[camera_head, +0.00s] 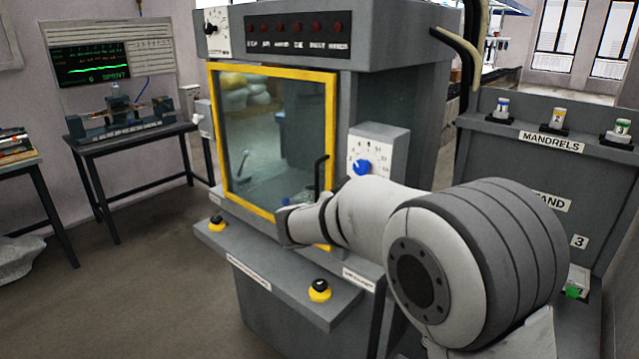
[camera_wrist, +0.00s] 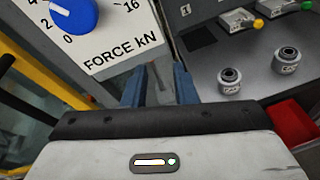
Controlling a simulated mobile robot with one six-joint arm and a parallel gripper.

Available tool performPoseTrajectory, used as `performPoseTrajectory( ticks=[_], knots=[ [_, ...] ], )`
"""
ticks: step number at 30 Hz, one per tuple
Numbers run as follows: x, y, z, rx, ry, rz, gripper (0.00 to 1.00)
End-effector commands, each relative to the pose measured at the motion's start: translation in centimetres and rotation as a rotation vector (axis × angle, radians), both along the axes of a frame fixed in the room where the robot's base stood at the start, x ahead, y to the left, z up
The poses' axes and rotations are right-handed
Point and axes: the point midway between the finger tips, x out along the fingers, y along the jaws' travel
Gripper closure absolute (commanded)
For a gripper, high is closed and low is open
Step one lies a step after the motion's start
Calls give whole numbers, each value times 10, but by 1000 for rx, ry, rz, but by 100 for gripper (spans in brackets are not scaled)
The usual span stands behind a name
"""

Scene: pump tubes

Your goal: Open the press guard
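The press guard (camera_head: 262,125) is a clear panel in a yellow frame on the front of the grey press. It looks shut, flush with the press front. A black upright handle (camera_head: 319,177) stands near its lower right side. In the wrist view, part of a yellow frame (camera_wrist: 52,68) runs down the left side. My gripper (camera_wrist: 159,88) shows two blue-grey fingers, apart with nothing between them. In the head view my arm reaches to the guard's lower right corner, and the fingers cannot be made out there.
A force dial box (camera_head: 378,150) with a blue knob sits right of the guard; the dial also shows in the wrist view (camera_wrist: 72,14). A ledge with yellow-based buttons (camera_head: 319,290) juts out below. A mandrel stand (camera_head: 550,165) is at right, a bench (camera_head: 125,135) at left.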

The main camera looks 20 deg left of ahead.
Motion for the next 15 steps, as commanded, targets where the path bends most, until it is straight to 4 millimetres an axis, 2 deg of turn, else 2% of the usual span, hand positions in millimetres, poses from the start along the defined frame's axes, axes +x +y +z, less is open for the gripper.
performPoseTrajectory(
  ticks=[1, 3, 6, 10, 15],
  knots=[
    [1, 40, -1, -85, -27, 83, 75],
    [1, 82, 2, -187, -72, 171, 75],
    [-4, 124, 3, -286, -121, 256, 75],
    [-5, 146, 5, -343, -154, 300, 75],
    [15, 143, 6, -351, -158, 302, 75]
  ],
)
